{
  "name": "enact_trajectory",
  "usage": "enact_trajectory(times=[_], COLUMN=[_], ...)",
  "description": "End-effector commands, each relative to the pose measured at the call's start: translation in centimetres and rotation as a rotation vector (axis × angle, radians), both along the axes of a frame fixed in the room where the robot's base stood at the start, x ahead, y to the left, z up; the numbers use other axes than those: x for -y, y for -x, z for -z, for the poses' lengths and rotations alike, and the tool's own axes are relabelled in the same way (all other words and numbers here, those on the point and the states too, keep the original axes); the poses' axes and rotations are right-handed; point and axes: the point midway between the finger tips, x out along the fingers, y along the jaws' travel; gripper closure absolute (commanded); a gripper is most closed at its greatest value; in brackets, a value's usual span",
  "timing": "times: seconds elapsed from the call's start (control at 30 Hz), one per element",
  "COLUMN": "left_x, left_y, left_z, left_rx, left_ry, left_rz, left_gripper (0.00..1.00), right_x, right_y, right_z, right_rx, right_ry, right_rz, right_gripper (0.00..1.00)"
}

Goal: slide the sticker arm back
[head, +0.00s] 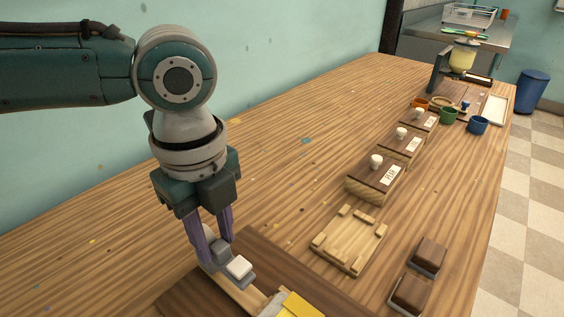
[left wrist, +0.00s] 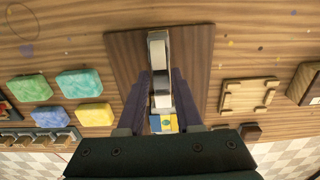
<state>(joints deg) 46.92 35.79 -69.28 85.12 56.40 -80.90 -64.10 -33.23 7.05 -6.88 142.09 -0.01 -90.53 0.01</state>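The sticker arm (head: 220,252) is a grey piece with a white pad (head: 239,267) at its end. It lies over a pale wooden strip on a dark brown board (head: 270,249) at the bottom of the head view. In the left wrist view the sticker arm (left wrist: 157,54) runs up the middle of the board (left wrist: 192,45). A yellow and blue piece (left wrist: 163,123) lies near its lower end. My left gripper (head: 217,243) points down with a purple finger on each side of the grey piece. Whether the fingers press on it is unclear. My right gripper is out of view.
A wooden tray (head: 349,240) and two brown-topped blocks (head: 410,293) lie right of the board. Several labelled boxes (head: 375,179) and cups (head: 478,125) stand farther back. Coloured soap blocks (left wrist: 79,83) lie left of the board. The table's left half is mostly bare.

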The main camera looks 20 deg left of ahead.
Motion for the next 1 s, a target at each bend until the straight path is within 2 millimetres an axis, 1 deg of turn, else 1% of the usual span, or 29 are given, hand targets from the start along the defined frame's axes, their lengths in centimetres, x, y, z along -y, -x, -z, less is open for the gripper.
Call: enact_trajectory(times=[0.03,0.17,0.2,0.47,0.57,0.8,0.9,1.0], left_x=[0.0,0.1,0.2,0.3,0.2,0.2,0.2,0.2], left_y=[0.0,0.0,0.0,0.0,-0.1,-0.1,0.0,0.0], left_z=[0.0,0.0,0.0,-0.3,-1.4,-6.3,-8.0,-9.2], left_rx=[0.0,0.0,0.0,0.0,0.002,0.004,0.003,0.001], left_ry=[0.001,0.003,0.004,0.005,0.007,0.006,0.004,0.005], left_rz=[0.0,0.001,0.001,0.002,0.002,0.003,0.002,0.001], left_gripper=[0.59,0.45,0.43,0.43,0.43,0.43,0.43,0.43], right_x=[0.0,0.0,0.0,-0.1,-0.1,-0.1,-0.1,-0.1], right_y=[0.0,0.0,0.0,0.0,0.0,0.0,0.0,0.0], right_z=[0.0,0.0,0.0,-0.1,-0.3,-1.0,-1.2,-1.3], right_rx=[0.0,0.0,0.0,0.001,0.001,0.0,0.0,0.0], right_ry=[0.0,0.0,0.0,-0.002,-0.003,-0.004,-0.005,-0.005], right_rz=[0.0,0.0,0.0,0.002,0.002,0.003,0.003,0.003], right_gripper=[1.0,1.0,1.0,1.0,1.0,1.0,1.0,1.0])
